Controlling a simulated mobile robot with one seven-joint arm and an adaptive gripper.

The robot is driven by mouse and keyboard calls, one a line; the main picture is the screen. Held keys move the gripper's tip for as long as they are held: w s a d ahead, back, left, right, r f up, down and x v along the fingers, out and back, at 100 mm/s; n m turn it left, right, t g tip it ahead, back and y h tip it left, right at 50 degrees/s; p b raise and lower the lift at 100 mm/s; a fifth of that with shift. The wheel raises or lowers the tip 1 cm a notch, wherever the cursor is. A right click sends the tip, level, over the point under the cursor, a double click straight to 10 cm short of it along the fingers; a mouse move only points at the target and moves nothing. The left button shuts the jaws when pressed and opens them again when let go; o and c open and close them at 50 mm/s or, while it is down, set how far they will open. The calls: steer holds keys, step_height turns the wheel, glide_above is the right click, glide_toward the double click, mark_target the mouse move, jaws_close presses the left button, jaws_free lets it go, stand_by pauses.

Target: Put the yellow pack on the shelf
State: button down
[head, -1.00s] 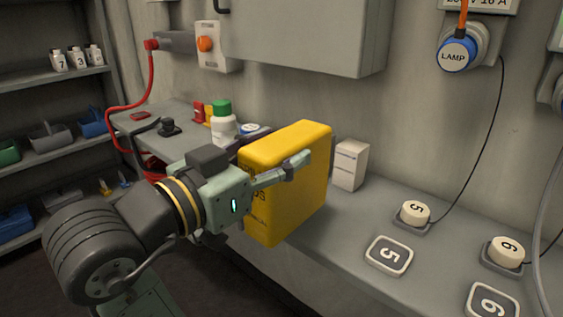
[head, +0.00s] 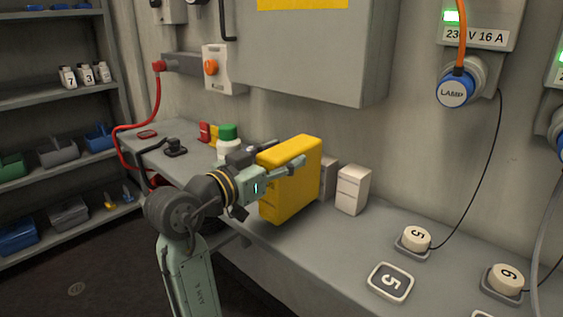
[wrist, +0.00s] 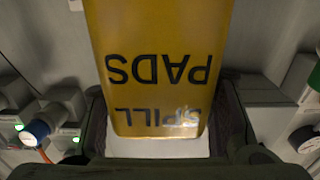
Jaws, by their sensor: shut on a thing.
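The yellow pack (head: 292,186) is upright at the bench in the head view. My gripper (head: 284,168) is shut on it, with one finger showing along its upper right side. In the wrist view the pack (wrist: 160,60) fills the middle, with "SPILL PADS" printed upside down. Whether its bottom touches the bench is hard to tell. The shelf unit (head: 65,97) stands at the far left, with several levels holding bins and bottles.
The grey bench (head: 330,240) runs along the wall. White boxes (head: 352,190) stand right of the pack; a green-capped bottle (head: 228,143) stands behind my gripper. Buttons (head: 415,238) sit at the right. A red hose (head: 140,126) hangs by the shelf. Floor between shelf and bench is clear.

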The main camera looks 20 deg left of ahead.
steer(key=shift+f, duration=0.65)
steer(key=c, duration=0.7)
jaws_free()
steer(key=shift+f, duration=0.15)
steer(key=shift+c, duration=0.2)
